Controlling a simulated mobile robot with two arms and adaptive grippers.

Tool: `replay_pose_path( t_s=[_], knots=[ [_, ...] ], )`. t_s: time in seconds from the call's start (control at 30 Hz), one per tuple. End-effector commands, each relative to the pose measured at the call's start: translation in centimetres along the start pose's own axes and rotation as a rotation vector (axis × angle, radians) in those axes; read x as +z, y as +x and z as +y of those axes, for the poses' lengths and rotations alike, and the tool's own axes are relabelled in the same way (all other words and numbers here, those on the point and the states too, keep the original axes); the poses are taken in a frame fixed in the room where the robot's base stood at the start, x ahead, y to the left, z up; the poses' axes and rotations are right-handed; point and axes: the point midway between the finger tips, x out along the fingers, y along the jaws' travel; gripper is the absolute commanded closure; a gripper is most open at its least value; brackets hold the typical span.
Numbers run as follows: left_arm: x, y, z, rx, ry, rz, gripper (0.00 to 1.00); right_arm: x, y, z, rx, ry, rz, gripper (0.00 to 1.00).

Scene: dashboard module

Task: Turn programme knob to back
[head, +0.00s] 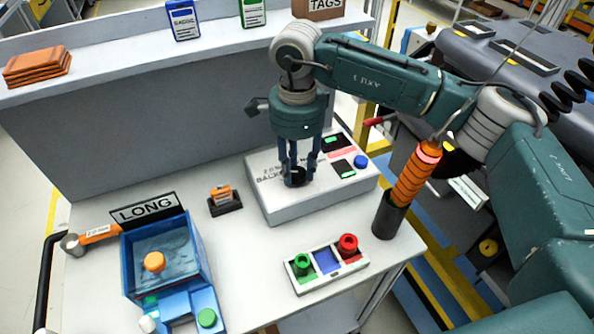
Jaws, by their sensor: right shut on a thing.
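The dashboard module (300,206) is a pale box on the white bench, right of centre. The black programme knob (296,180) stands on its top face, partly hidden by my fingers. Printing reading "BACK" shows beside the knob on its left; other words around it are hidden or too small to read. My right gripper (298,170) points straight down from above and is shut on the knob. I cannot make out which way the knob's mark points. My left gripper is not in view.
The module also carries a blue button (361,161) and small green displays. A tray (300,289) with green and red pieces lies in front, a black holder (388,216) with an orange tool stands right, and a blue bin (207,259) is left.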

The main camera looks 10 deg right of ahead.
Motion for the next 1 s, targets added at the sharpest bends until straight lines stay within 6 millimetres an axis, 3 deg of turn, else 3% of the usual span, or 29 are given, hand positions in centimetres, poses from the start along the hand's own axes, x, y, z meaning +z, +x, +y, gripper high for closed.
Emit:
replay_pose_path(
  t_s=[0.5,0.53,0.6,1.0],
  knots=[
    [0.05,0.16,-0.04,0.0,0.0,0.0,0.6,-0.01,-0.23,-0.16,-0.005,-0.015,-0.001,0.94],
    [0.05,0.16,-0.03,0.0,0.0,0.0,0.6,-0.01,-0.24,-0.16,-0.005,-0.014,-0.001,0.62],
    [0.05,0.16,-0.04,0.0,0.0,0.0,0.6,-0.01,-0.22,-0.15,-0.005,-0.014,-0.001,0.49],
    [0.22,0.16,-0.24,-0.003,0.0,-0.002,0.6,0.02,-0.94,-0.12,-0.004,-0.014,-0.001,0.49]
  ],
)
